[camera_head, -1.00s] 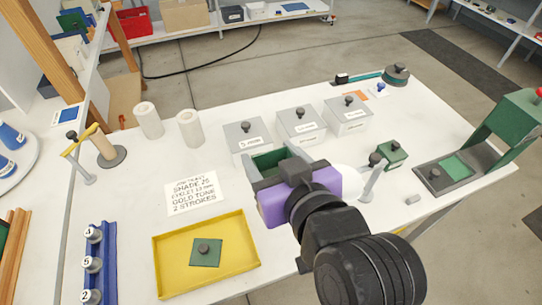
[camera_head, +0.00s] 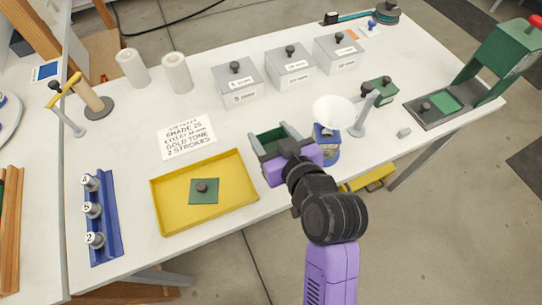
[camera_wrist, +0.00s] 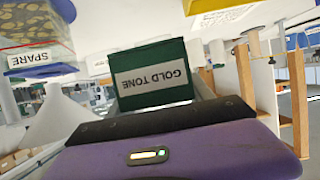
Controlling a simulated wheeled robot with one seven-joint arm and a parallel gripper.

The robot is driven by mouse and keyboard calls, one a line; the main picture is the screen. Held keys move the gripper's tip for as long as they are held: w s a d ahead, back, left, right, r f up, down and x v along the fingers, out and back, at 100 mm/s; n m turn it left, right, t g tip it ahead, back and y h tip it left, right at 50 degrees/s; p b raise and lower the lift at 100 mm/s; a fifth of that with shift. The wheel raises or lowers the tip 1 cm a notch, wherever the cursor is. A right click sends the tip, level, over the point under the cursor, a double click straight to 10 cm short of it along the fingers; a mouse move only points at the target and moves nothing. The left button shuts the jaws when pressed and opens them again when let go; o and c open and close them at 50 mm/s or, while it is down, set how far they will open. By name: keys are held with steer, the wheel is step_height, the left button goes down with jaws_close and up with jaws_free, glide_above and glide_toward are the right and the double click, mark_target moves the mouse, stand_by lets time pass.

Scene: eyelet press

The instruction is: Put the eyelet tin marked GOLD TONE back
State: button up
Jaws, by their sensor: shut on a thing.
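The green tin (camera_wrist: 152,78) has a white label reading GOLD TONE, facing the wrist camera. I cannot tell whether the tin touches the table. A card (camera_head: 187,137) left of it reads SHADE 25, GOLD TONE, 2 STROKES.
Three grey lidded boxes (camera_head: 289,70) stand behind. The yellow tray (camera_head: 165,218) holds a green knobbed plate. Right of my gripper are a white funnel (camera_head: 333,108) and a blue container (camera_head: 326,150); a SPARE container (camera_wrist: 40,38) shows gold pieces. The green press (camera_head: 497,62) is far right.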

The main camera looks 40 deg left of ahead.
step_height(320, 180, down, 10)
steer(key=shift+r, duration=0.1)
stand_by(0.4)
steer(key=shift+f+b, duration=0.25)
steer(key=shift+b, duration=0.05)
steer(key=o, duration=1.6)
steer(key=shift+r, duration=0.1)
steer(key=shift+r+p, duration=0.15)
steer(key=shift+p, duration=0.15)
steer(key=b+v, duration=0.1)
steer(key=v, duration=1.1)
steer(key=shift+s, duration=0.1)
steer(key=shift+d, duration=0.1)
